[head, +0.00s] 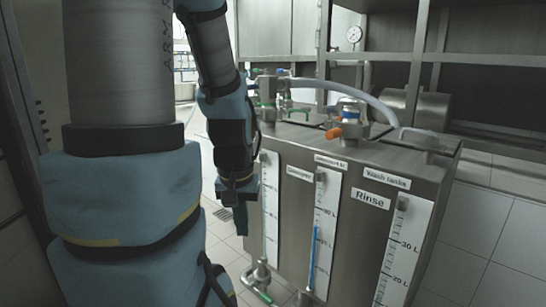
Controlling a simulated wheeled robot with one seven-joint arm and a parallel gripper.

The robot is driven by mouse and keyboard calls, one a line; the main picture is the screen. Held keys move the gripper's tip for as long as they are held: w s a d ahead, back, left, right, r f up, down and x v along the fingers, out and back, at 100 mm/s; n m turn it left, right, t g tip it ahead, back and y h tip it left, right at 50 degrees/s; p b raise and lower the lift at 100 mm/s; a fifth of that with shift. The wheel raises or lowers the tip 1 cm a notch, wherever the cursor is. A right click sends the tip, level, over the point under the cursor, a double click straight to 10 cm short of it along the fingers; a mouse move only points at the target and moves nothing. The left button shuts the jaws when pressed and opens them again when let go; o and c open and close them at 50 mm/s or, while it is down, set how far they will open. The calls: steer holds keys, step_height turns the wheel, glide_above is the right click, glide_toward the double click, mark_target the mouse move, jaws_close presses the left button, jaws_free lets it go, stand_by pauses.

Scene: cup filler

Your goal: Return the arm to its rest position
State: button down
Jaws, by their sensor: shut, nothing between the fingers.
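My arm, in blue padded covers, fills the left of the head view. Its forearm hangs down in the middle, left of the metal filler cabinet. My gripper (239,219) is at the lower end of the forearm, pointing down and shut with nothing in it. It is small and dark here, close to the cabinet's left front edge in the picture; I cannot tell the exact gap.
The steel filler cabinet (335,150) has scale strips, a "Rinse" label (371,198), an orange-handled valve (334,133) and a grey hose (375,103) on top. Taps (262,277) stick out low at its front. Tiled floor (487,235) is clear at right.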

step_height(320, 180, up, 18)
steer(key=p, duration=1.5)
steer(key=shift+p, duration=0.35)
